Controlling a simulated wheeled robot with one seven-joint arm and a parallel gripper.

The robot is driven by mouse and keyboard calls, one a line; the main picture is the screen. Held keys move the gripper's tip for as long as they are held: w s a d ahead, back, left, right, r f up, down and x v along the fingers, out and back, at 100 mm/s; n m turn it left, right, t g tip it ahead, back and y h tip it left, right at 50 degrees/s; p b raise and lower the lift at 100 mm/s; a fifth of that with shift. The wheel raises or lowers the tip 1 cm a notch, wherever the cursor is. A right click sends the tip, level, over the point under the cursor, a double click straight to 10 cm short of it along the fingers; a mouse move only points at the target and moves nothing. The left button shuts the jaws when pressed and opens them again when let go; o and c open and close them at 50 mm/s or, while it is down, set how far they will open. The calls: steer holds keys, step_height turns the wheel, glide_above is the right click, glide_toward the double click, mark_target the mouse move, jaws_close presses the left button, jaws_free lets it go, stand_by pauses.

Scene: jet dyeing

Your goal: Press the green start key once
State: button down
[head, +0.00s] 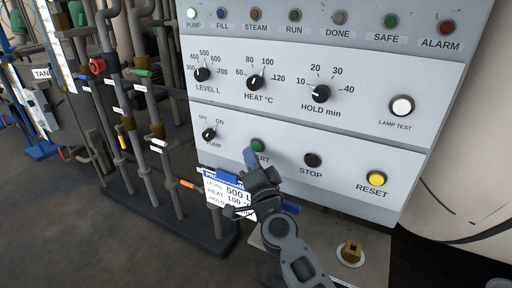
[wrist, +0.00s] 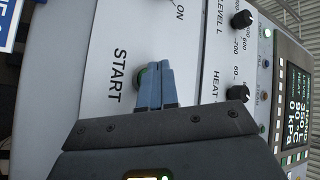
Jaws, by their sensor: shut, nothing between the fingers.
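The green start key (head: 257,145) sits on the light grey control panel, left of the black STOP key (head: 312,160) and the yellow RESET key (head: 376,178). My gripper (head: 250,157) is just in front of the start key, its blue fingers shut with nothing between them. The START label is partly hidden by my gripper in the head view. I cannot tell whether the fingertips touch the key.
Above are the LEVEL (head: 202,75), HEAT (head: 254,82) and HOLD (head: 321,93) knobs, with the PUMP switch (head: 209,134) left of the key. The PUMP lamp (head: 192,14) looks lit. A recipe card (head: 222,190) hangs below. Pipes and valves stand at left.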

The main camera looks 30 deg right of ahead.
steer(key=shift+w+d, duration=0.1)
steer(key=shift+d, duration=0.05)
steer(key=shift+w+d, duration=0.15)
steer(key=shift+d, duration=0.05)
steer(key=shift+w+d, duration=0.3)
steer(key=shift+d, duration=0.1)
stand_by(0.8)
steer(key=shift+s+a, duration=0.1)
steer(key=shift+a, duration=0.05)
steer(key=shift+s+a+p, duration=0.3)
steer(key=shift+s+a, duration=0.15)
steer(key=shift+a, duration=0.1)
steer(key=shift+a, duration=0.1)
stand_by(0.3)
steer(key=shift+s+a+p, duration=0.55)
steer(key=shift+s+a, duration=0.2)
steer(key=shift+a, duration=0.25)
steer(key=shift+s+a+p, duration=0.55)
steer(key=shift+s+a, duration=0.2)
steer(key=shift+a, duration=0.2)
